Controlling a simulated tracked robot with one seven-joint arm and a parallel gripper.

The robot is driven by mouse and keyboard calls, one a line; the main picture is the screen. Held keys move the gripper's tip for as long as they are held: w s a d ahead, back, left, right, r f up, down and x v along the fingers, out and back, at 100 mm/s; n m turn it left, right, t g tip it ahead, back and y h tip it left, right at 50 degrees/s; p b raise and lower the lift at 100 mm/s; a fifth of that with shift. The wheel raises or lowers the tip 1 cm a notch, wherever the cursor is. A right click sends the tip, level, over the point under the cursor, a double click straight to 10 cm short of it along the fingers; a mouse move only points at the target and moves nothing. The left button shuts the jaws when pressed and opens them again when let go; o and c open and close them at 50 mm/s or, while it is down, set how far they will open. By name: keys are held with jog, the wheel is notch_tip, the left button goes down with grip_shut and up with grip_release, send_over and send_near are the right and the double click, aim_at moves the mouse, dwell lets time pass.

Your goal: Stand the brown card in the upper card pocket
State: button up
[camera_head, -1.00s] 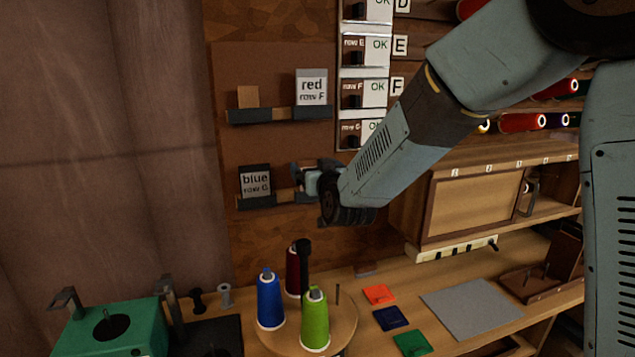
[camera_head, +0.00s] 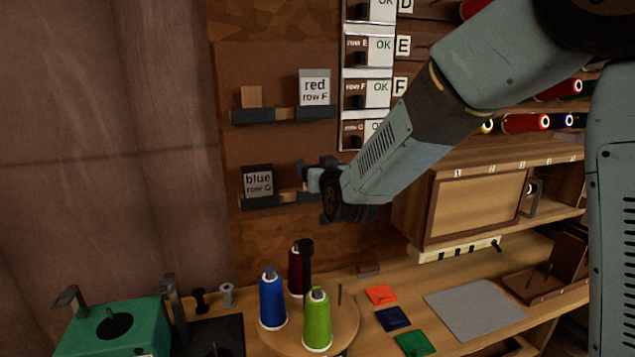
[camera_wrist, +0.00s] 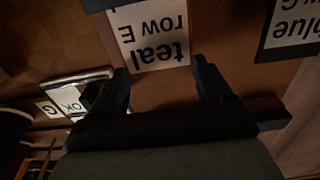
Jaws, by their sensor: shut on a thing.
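A plain brown card (camera_head: 251,97) with no visible lettering stands in the left pocket of the upper rack (camera_head: 258,116). My gripper (camera_head: 306,178) is at the right end of the lower rack (camera_head: 262,203), below the upper rack. In the wrist view my gripper (camera_wrist: 163,75) is shut on a white-labelled card (camera_wrist: 150,35) reading "teal row E", upside down there, with a finger at each side edge. In the head view my wrist hides most of this card. Whether it touches the lower pocket I cannot tell.
A "red row F" card (camera_head: 314,88) fills the upper right pocket. A "blue row G" card (camera_head: 258,181) stands in the lower left pocket, left of my gripper. Thread cones, including a blue one (camera_head: 272,300), stand below. A row-switch panel (camera_head: 366,90) is close on the right.

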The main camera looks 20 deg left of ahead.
jog(key=shift+r, duration=2.25)
jog(key=shift+s, duration=0.15)
